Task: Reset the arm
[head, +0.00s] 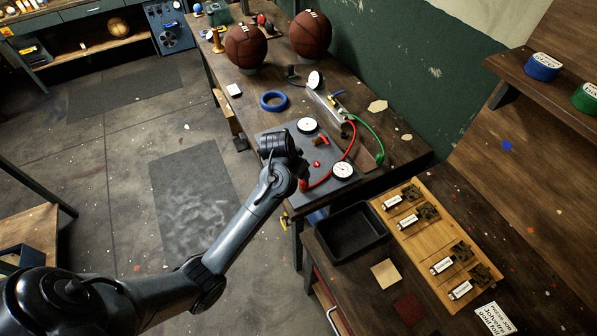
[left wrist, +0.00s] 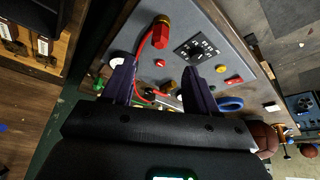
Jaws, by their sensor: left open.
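My left arm reaches in from the lower left in the head view, and its gripper (head: 280,146) is over the grey panel (head: 268,133) on the workbench. In the left wrist view the two dark fingers of the left gripper (left wrist: 160,82) stand apart with nothing held between them. The panel (left wrist: 205,25) with a red hose and fitting (left wrist: 160,32) lies beyond the fingers. My right arm and gripper are not in view.
Two leather balls (head: 245,46) (head: 311,34) stand at the bench's far end. A blue tape ring (head: 273,101), gauges (head: 343,170) and red and green hoses (head: 367,137) lie nearby. A black tray (head: 350,232) and a wooden board (head: 424,215) are at lower right. Open floor (head: 120,140) lies left.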

